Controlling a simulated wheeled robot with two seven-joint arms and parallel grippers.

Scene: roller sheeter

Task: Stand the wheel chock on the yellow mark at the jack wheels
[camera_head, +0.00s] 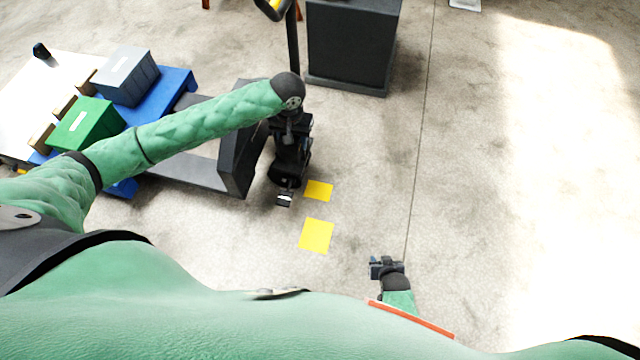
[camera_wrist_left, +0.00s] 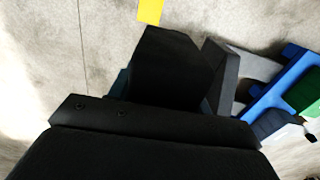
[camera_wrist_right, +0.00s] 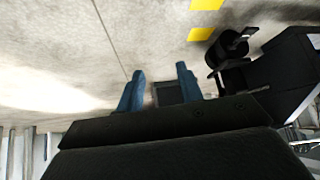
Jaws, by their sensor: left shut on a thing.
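The wheel chock (camera_wrist_left: 168,65) is a black block in the left wrist view, held in front of my left gripper's dark body. In the head view my left gripper (camera_head: 287,185) hangs beside the black jack (camera_head: 240,155), just left of the yellow marks; chock and gripper are hard to tell apart there. One yellow mark (camera_head: 319,190) is close to that gripper, and a second yellow mark (camera_head: 316,235) lies nearer to me. My right gripper (camera_head: 384,266) is apart from them; its blue fingers (camera_wrist_right: 160,85) are spread and empty. The jack wheels are not clearly seen.
A blue pallet (camera_head: 172,90) with a grey bin (camera_head: 125,76) and a green bin (camera_head: 86,124) is on the left by a white table (camera_head: 25,100). A dark cabinet (camera_head: 352,45) stands at the back. The floor on the right is clear.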

